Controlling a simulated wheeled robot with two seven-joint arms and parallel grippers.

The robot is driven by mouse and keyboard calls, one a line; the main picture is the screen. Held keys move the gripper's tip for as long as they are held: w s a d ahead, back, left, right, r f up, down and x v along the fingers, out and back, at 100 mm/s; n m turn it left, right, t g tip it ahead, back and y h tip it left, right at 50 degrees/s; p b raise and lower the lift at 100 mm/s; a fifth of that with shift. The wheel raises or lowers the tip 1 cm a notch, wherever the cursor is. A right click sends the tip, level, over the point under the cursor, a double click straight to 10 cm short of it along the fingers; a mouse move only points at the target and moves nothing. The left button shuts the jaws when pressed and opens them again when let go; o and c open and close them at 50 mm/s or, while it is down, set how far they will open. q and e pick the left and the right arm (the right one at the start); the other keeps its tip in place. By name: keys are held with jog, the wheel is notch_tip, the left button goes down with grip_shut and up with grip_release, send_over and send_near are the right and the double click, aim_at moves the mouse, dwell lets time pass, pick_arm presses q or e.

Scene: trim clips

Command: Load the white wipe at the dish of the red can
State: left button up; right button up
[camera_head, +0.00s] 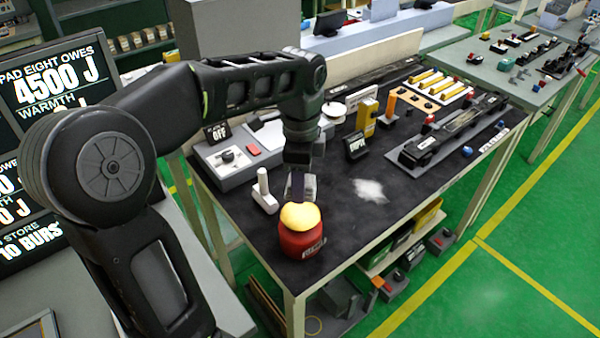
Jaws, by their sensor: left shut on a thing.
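The red can (302,243) stands upright near the front corner of the dark bench top. Its rounded yellow dish (300,216) sits on top. My left gripper (299,192) points down right above the dish. It is shut on a small pale thing that I take for the white wipe, though fingers and dish hide most of it. I cannot tell whether it touches the dish. My right gripper is not in view.
A diffuse white patch (370,190) lies on the bench top (350,225), right of the can. A white-handled tool (264,192) stands left of my gripper. Behind are a switch box (224,160), a small black sign (355,145) and a long dark fixture (450,130).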

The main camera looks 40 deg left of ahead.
aim_at(300, 215)
pick_arm(q)
jog(key=shift+s+d+r, duration=0.1)
jog(key=shift+s+d, duration=0.05)
jog(key=shift+w+f+b, duration=0.2)
jog(key=shift+f+b, duration=0.1)
jog(key=shift+f, duration=0.2)
notch_tip(300, 215, down, 5)
jog(key=b, duration=0.4)
jog(key=shift+f, duration=0.1)
jog(key=shift+s+f+b, duration=0.1)
jog(key=shift+f+b, duration=0.7)
jog(key=shift+f, duration=0.1)
dwell(0.9)
dwell(0.5)
notch_tip(300, 215, up, 7)
jog(key=p, duration=0.6)
jog(key=shift+r, duration=0.1)
dwell(0.8)
